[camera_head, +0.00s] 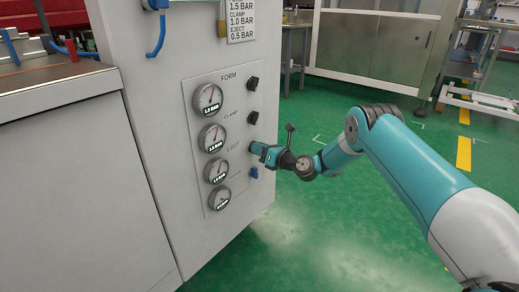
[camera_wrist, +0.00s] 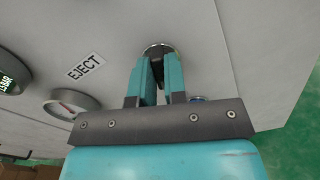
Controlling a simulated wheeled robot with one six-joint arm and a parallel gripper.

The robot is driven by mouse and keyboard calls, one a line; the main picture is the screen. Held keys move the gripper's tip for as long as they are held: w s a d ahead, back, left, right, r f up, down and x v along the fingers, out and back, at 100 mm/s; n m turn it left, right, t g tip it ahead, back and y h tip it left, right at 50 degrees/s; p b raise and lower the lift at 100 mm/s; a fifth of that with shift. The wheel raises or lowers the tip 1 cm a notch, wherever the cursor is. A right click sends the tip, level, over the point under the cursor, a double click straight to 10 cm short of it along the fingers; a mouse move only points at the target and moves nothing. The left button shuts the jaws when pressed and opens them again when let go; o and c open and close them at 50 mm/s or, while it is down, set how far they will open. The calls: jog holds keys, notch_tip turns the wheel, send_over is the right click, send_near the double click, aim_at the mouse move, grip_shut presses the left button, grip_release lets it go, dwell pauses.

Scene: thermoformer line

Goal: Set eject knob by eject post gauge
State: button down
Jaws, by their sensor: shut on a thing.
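The eject knob (camera_wrist: 158,66) is a dark knob on the grey panel, right of the EJECT label (camera_wrist: 86,67) in the wrist view. My gripper (camera_wrist: 157,76) is shut on it, with a teal finger on each side; the fingers hide much of it. In the head view my gripper (camera_head: 255,148) reaches the panel from the right at the EJECT row and covers the knob. The gauge by the EJECT label (camera_head: 217,171) is round, with a lit readout too small to read surely. In the wrist view a lit readout (camera_wrist: 8,85) is cut off at the left edge.
Form gauge (camera_head: 209,98) and clamp gauge (camera_head: 212,138) sit above, with dark knobs (camera_head: 253,83) and (camera_head: 252,117). A lower gauge (camera_head: 219,198) and blue knob (camera_head: 254,173) sit close below. A sign (camera_head: 241,20) lists EJECT 0.5 BAR. Green floor (camera_head: 310,230) is open at right.

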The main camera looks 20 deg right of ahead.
jog(key=shift+n, duration=0.3)
jog(key=shift+f+m+b, duration=0.2)
jog(key=shift+m+b, duration=2.35)
jog(key=shift+m, duration=2.8)
jog(key=shift+f+m+b, duration=0.2)
jog(key=shift+m+b, duration=2.4)
jog(key=shift+m, duration=2.8)
jog(key=shift+f+m+b, duration=0.2)
jog(key=shift+m+b, duration=2.35)
jog(key=shift+m, duration=2.8)
